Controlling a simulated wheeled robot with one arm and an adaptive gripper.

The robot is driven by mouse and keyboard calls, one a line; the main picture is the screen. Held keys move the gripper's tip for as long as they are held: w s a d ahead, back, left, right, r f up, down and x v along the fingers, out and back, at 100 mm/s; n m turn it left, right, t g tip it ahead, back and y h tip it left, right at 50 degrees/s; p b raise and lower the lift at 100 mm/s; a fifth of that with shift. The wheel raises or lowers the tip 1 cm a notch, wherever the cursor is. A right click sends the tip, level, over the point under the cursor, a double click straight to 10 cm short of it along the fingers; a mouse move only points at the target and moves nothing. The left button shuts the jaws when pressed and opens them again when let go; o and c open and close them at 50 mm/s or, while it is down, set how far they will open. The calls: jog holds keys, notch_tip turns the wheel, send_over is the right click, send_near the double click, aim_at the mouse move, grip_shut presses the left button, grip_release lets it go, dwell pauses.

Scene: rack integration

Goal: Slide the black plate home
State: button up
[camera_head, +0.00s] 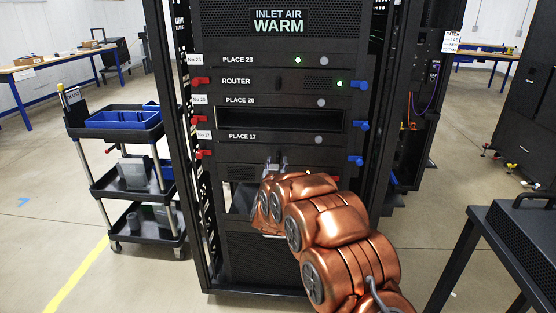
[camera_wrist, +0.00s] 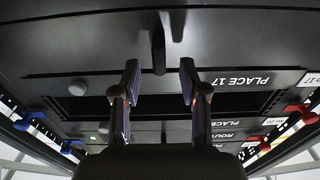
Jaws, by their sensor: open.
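The rack has a black front labelled PLACE 17 (camera_head: 270,137) with a round grey button, just under a dark open slot (camera_head: 280,120). In the wrist view a broad black plate face (camera_wrist: 80,40) fills the top, with the PLACE 17 lettering (camera_wrist: 243,80) upside down. A short dark upright piece (camera_wrist: 158,50) juts from the face, between and beyond the fingers. My gripper (camera_head: 277,161) is in front of the rack just below the PLACE 17 front; in the wrist view my gripper (camera_wrist: 160,78) is open and empty. Contact with the plate cannot be told.
Red latches (camera_head: 203,153) line the rack's left side and blue latches (camera_head: 355,160) the right. The router (camera_head: 270,82) sits above the slot. A cart with a blue bin (camera_head: 120,119) stands left; a dark table (camera_head: 510,225) stands front right. Open floor lies between.

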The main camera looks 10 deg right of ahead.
jog(key=v, duration=0.8)
jog(key=shift+r, duration=0.1)
dwell(0.3)
jog(key=s+d+r+g+y+p, duration=0.1)
jog(key=s+g, duration=0.5)
jog(key=s, duration=1.3)
jog(key=s+d+r+n+g+y+p, duration=0.1)
jog(key=s+d+r+g+p, duration=0.3)
jog(key=s, duration=1.6)
jog(key=s+d+r+n+g+y+p, duration=0.1)
jog(key=s+d+g+p, duration=0.3)
jog(key=s+g, duration=0.6)
jog(key=s+r, duration=0.1)
jog(key=s, duration=0.8)
jog(key=shift+s+d+r+y, duration=0.15)
jog(key=shift+s+r+y, duration=0.05)
jog(key=shift+r+y, duration=0.2)
jog(key=shift+n, duration=0.3)
